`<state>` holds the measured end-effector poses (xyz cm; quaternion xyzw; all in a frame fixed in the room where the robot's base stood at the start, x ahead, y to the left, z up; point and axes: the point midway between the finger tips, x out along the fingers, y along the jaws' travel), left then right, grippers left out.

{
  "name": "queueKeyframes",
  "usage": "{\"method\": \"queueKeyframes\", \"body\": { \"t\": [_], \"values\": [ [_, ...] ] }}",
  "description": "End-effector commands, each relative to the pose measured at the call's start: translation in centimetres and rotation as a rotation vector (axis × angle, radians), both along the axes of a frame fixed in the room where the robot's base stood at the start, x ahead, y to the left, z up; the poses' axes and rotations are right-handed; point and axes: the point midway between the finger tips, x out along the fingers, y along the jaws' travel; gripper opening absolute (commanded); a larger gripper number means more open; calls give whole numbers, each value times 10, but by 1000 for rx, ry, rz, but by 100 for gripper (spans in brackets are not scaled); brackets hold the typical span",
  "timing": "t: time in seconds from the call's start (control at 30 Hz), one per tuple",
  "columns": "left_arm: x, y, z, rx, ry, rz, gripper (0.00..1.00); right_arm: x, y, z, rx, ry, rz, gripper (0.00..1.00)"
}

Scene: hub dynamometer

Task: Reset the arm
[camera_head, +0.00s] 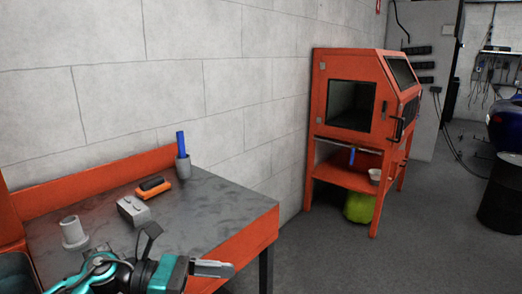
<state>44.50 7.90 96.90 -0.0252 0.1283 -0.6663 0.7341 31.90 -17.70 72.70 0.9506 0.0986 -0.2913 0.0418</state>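My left arm comes in at the bottom left, teal and black, in front of the workbench. Its gripper (213,268) points to the right, just past the bench's front edge in the picture. The grey fingers overlap from this angle, so their opening does not show clearly. I see nothing held between them. My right arm and gripper are not in view.
The grey-topped orange workbench (225,205) holds a white flanged cylinder (74,233), a grey box (133,211), an orange-black device (153,187) and a cup (184,167) with a blue item. An orange cabinet (320,90) and black drum (502,200) stand beyond open floor.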

Motion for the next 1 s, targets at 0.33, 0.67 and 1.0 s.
{"method": "queueKeyframes", "body": {
  "t": [0.33,0.67,1.0],
  "values": [
    [8,16,-36,-927,1165,570,87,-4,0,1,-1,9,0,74],
    [-76,88,-193,-1760,2184,1089,87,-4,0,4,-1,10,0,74],
    [-131,98,-238,1717,-2046,-1052,87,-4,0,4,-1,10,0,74]
  ]
}}
